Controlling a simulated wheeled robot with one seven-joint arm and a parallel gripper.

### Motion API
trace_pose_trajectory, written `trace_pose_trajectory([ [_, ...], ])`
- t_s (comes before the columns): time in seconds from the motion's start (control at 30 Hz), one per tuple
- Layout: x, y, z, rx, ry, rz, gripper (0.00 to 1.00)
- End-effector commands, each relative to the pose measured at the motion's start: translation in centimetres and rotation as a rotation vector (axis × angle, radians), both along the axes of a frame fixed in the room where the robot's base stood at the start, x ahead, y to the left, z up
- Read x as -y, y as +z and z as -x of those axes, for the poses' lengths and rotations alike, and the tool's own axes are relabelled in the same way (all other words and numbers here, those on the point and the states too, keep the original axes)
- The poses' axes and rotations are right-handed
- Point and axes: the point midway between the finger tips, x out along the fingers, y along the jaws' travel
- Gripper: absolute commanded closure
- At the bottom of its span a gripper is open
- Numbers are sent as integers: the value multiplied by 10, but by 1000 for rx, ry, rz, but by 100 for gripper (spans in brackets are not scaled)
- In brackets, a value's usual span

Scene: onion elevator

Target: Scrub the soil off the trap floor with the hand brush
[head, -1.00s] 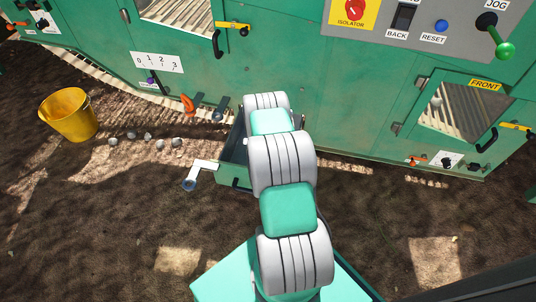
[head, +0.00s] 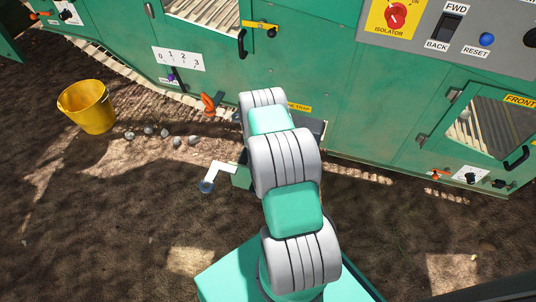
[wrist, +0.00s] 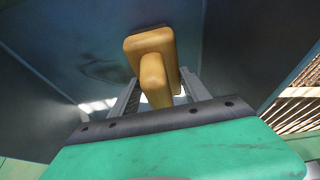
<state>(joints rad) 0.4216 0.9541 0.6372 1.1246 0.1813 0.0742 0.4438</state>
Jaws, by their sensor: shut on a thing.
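My gripper (wrist: 154,88) is shut on the hand brush (wrist: 150,42), which shows in the wrist view as a yellow-brown wooden block with a grip between my fingers. The bristles are hidden under the block. The brush is over the trap floor (wrist: 75,35), a blue-grey metal surface with dark walls at both sides. A dark smudge of soil (wrist: 103,69) lies on the floor just left of the brush. Whether the bristles touch the floor I cannot tell. In the head view my arm hides the gripper, the brush and most of the trap.
An orange lever (head: 208,103) is on the green machine panel. A yellow bucket (head: 87,108) stands on the soil at left, with several stones (head: 163,132) beside it. Open ground lies in front.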

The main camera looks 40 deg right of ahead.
Motion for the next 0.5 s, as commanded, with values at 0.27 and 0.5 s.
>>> trace_pose_trajectory([
  [0.27,-6,26,-2,1,1,0,84],
  [0.5,-8,48,-4,1,6,0,84],
])
